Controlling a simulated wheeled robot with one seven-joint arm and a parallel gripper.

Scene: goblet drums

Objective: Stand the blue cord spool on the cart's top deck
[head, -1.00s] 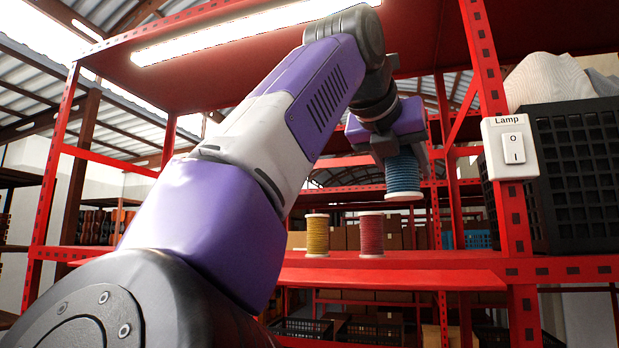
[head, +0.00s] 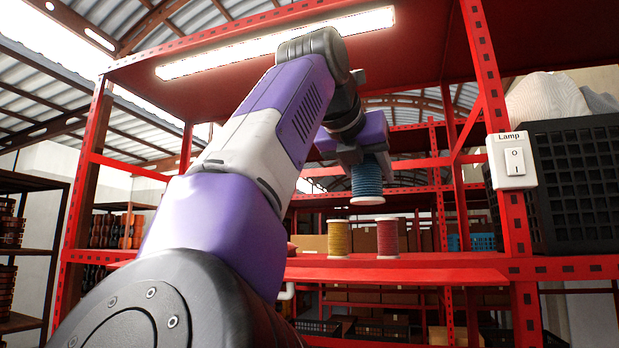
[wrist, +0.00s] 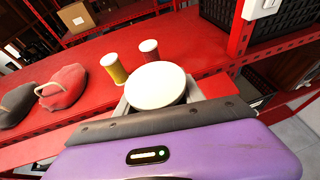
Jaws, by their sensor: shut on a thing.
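The blue cord spool (head: 367,180) is held upright in my gripper (head: 362,160), in the air above a red shelf. Its lower white flange hangs free, clear of the shelf. In the wrist view its white end (wrist: 156,86) fills the middle, between the jaws. My gripper is shut on it. A yellow spool (head: 338,238) and a red spool (head: 387,238) stand upright on the red shelf board (head: 420,268), below the held spool. No cart can be made out in these frames.
Red rack posts (head: 497,150) and a lamp switch (head: 512,160) stand at the right, beside a black crate (head: 580,180). In the wrist view, a red bag (wrist: 62,88) and a grey bag (wrist: 16,104) lie on the shelf. A lit tube (head: 280,45) hangs above my arm.

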